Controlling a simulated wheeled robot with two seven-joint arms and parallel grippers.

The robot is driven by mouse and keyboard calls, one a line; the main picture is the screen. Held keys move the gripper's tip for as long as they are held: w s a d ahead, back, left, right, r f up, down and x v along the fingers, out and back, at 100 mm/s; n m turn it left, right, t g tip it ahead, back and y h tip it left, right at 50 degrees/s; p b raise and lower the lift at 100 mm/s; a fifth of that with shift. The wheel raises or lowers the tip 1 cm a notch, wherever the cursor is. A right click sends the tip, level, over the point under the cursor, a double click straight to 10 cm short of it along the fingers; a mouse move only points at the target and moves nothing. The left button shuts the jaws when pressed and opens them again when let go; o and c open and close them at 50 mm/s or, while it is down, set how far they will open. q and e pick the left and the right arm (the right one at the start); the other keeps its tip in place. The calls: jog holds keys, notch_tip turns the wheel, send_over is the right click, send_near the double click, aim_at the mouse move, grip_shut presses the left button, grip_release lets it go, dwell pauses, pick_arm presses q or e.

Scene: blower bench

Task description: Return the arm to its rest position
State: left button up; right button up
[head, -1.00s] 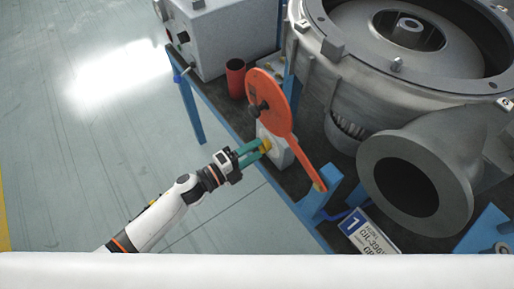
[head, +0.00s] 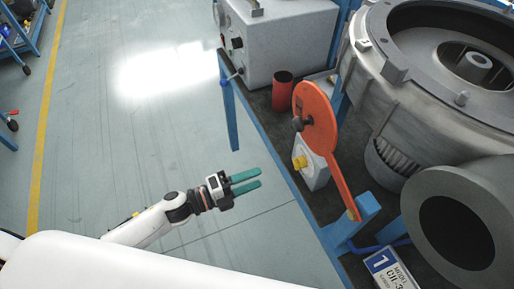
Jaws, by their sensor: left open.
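My left gripper (head: 258,179) comes in from the lower left. Its two green fingers are apart, with nothing between them. It is over the floor to the left of the bench, apart from the yellow knob (head: 299,162) on the small light-grey box (head: 314,172). An orange-red disc with a long handle (head: 318,122) stands beside that box and partly covers it. My right gripper is not in view.
The blue-framed bench (head: 283,158) carries a large grey blower (head: 400,90), a grey control box (head: 285,40) and a dark red cup (head: 283,92). A number plate (head: 391,269) is at the front. The floor (head: 110,140) to the left is clear.

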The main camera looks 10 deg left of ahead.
pick_arm(q)
jog(key=a+f+n+y, duration=0.5)
jog(key=a+f+n, duration=0.15)
jog(key=f, duration=0.45)
jog(key=a+f+n+y, duration=0.5)
jog(key=f+n, duration=0.2)
jog(key=f, duration=0.5)
jog(key=s+a+f+n+g+y, duration=0.25)
jog(key=s+f+n, duration=0.25)
jog(key=s+f, duration=0.45)
jog(key=s+f+n+g+y, duration=0.1)
jog(key=s+f+n+g, duration=0.2)
jog(key=s, duration=0.8)
jog(key=s+f+n+g+y, duration=0.1)
jog(key=s+f+n+g, duration=0.3)
jog(key=s+f, duration=0.4)
jog(key=s, duration=0.4)
jog(key=shift+s+d+f+n, duration=0.2)
jog(key=shift+f+n, duration=0.05)
jog(key=shift+n, duration=0.1)
